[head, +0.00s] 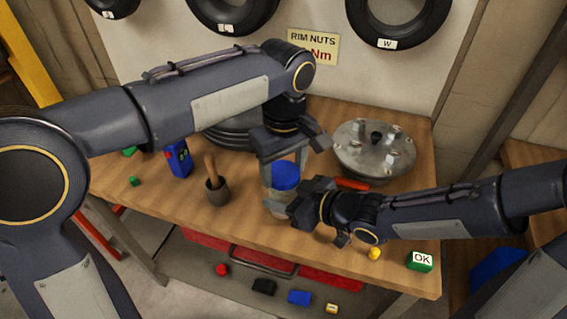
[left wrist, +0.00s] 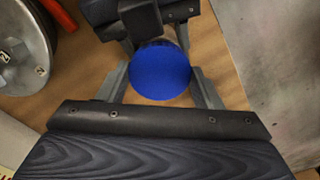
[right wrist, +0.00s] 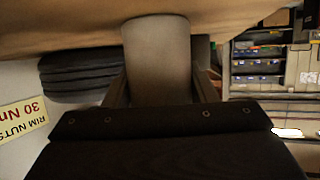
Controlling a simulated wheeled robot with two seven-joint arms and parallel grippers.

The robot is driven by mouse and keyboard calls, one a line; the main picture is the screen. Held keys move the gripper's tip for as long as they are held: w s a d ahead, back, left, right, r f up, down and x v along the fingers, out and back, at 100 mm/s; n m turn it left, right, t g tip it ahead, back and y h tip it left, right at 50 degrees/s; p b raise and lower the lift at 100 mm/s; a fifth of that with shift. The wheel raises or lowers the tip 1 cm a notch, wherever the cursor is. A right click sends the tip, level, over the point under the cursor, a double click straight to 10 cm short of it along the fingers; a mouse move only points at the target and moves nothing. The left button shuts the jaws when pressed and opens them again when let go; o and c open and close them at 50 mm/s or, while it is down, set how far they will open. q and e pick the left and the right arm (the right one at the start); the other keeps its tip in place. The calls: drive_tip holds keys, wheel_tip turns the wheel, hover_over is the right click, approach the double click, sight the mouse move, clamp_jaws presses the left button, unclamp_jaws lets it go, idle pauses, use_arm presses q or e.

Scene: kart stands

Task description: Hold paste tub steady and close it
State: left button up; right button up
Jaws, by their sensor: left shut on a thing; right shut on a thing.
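The paste tub (head: 279,207) stands on the wooden bench, a pale cylinder with a blue lid (head: 286,176) on its top. My left gripper (head: 284,170) comes from above and is shut on the blue lid. In the left wrist view the lid (left wrist: 160,70) is a round blue disc between the fingers. My right gripper (head: 290,206) is shut on the tub's body from the right side. In the right wrist view the pale tub body (right wrist: 157,60) sits between the fingers. Whether the lid is fully seated cannot be told.
A metal rim plate with nuts (head: 375,150) lies right of the tub, with a red tool (head: 352,184) before it. A brush cup (head: 217,190) and a blue box (head: 179,160) stand left. A yellow piece (head: 375,253) and a green OK block (head: 420,261) sit near the front edge.

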use_arm(q)
drive_tip(key=shift+f, duration=0.3)
drive_tip(key=shift+f, duration=0.15)
drive_tip(key=shift+f, duration=0.75)
drive_tip(key=shift+f, duration=0.6)
drive_tip(key=o, duration=0.9)
drive_tip(key=shift+o, duration=0.2)
drive_tip(key=shift+d, duration=0.1)
drive_tip(key=shift+r, duration=2.3)
drive_tip(key=shift+c, duration=0.4)
